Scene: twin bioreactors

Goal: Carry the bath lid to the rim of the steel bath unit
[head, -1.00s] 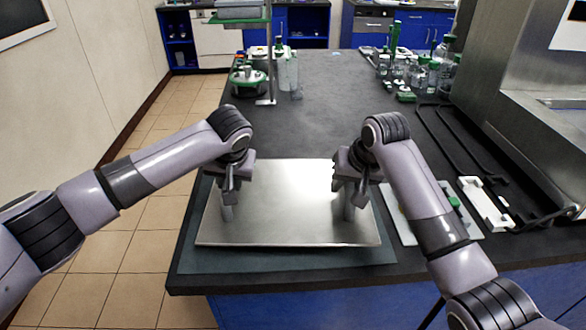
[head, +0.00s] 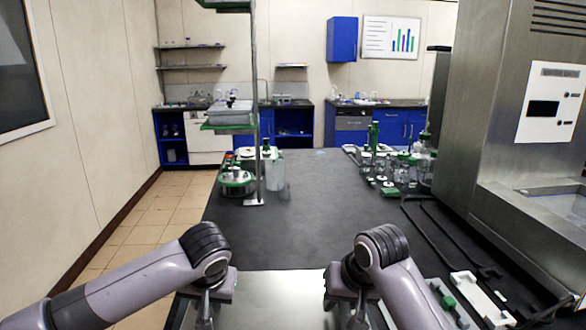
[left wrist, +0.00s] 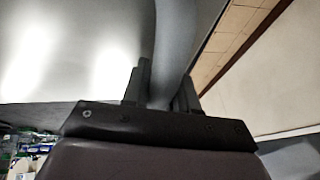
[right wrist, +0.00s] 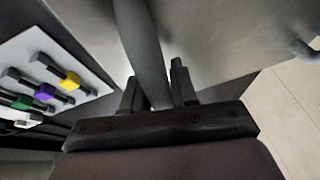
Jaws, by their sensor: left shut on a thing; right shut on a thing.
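The bath lid (head: 280,300) is a flat, shiny steel plate at the bottom of the head view, its near part cut off. It fills much of the left wrist view (left wrist: 60,60) and the top of the right wrist view (right wrist: 210,35). My left gripper (left wrist: 165,85) is shut on one grey lid handle, and my right gripper (right wrist: 155,88) on the other. In the head view both grippers are partly hidden by my wrists. The steel bath unit (head: 470,120) stands at the right, its basin rim (head: 560,192) partly out of frame. I cannot tell the lid's height over the bench.
Black rods (head: 440,235) and a white rack (head: 480,298) lie on the bench between lid and bath unit. Glassware (head: 400,165) crowds the back right. A stand with a green shelf (head: 255,170) rises back left. The middle of the dark bench (head: 320,215) is clear.

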